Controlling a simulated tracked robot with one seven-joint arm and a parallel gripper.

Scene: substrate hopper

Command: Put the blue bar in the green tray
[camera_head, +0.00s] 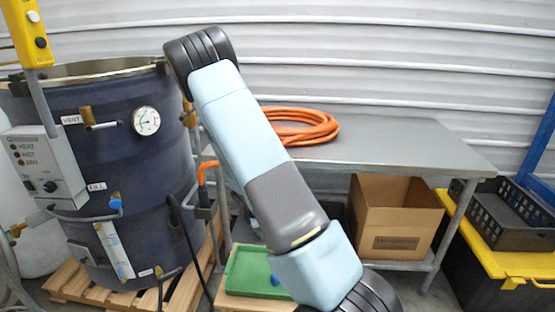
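The green tray (243,273) sits low on a light wooden surface at the bottom centre, and my arm covers its right part. A small blue thing (275,280) shows at the tray's right, beside my arm. It may be the blue bar, but too little shows to tell its shape or whether it lies in the tray. My arm crosses the middle of the view from upper left to lower right. No gripper fingers show, so I cannot see where my gripper is or whether it holds anything.
A dark blue tank (95,160) on a wooden pallet (70,291) fills the left. A grey metal table (400,140) carries an orange hose coil (315,130). An open cardboard box (392,225) stands on its lower shelf. Dark crates (500,220) stand at right.

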